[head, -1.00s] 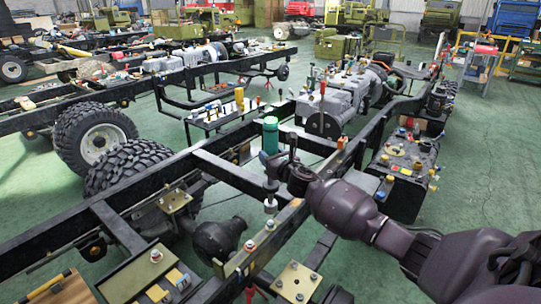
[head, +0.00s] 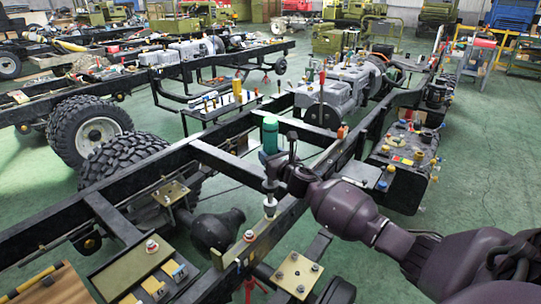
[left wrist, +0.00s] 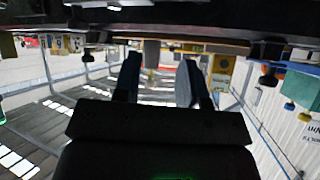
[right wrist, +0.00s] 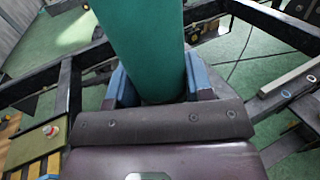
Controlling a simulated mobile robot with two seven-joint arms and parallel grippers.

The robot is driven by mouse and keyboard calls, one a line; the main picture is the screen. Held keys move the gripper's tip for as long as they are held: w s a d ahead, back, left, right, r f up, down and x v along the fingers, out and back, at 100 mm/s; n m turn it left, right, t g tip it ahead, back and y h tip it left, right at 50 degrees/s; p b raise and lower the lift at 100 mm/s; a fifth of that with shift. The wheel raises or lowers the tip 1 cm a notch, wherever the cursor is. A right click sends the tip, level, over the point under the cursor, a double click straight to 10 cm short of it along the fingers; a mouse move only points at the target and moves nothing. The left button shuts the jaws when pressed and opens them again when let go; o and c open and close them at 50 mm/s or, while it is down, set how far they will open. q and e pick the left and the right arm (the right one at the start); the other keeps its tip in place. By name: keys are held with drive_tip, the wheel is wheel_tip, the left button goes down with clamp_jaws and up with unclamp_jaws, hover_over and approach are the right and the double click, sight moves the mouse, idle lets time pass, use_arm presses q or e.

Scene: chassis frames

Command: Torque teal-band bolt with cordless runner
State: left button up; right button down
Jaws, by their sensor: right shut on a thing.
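My right gripper (head: 290,170) is shut on the cordless runner, whose teal cylinder (head: 270,135) stands upright above its dark body. In the right wrist view the teal cylinder (right wrist: 148,45) rises between the blue fingers. The runner's socket end (head: 270,207) points down at the top of the long rail (head: 290,222); I cannot tell whether it touches a bolt. The teal-band bolt cannot be made out and may be hidden by the socket. My left gripper (left wrist: 160,80) is open and empty in the left wrist view, outside the head view.
A box with a red-banded bolt (head: 151,246) and yellow tags stands at the lower left. A tan bracket plate (head: 298,275) with bolts sits right of the rail. A dark crossmember (head: 228,165) joins the rails. Large tyres (head: 90,135) stand at the left.

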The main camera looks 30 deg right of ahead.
use_arm(q)
drive_tip(key=shift+s, duration=0.2)
use_arm(e)
drive_tip(key=shift+r, duration=0.2)
use_arm(q)
drive_tip(key=shift+w+r, duration=0.15)
drive_tip(key=shift+w, duration=0.15)
use_arm(e)
drive_tip(key=shift+f, duration=0.1)
idle(0.4)
use_arm(q)
drive_tip(key=shift+s, duration=0.1)
use_arm(e)
drive_tip(key=shift+f, duration=0.1)
use_arm(q)
drive_tip(key=shift+s+f, duration=0.25)
drive_tip(key=shift+f, duration=0.25)
use_arm(e)
drive_tip(key=shift+f, duration=0.3)
use_arm(q)
drive_tip(key=shift+f+b, duration=0.1)
drive_tip(key=shift+b, duration=0.2)
use_arm(e)
drive_tip(key=shift+f, duration=0.15)
use_arm(q)
drive_tip(key=shift+w, duration=0.2)
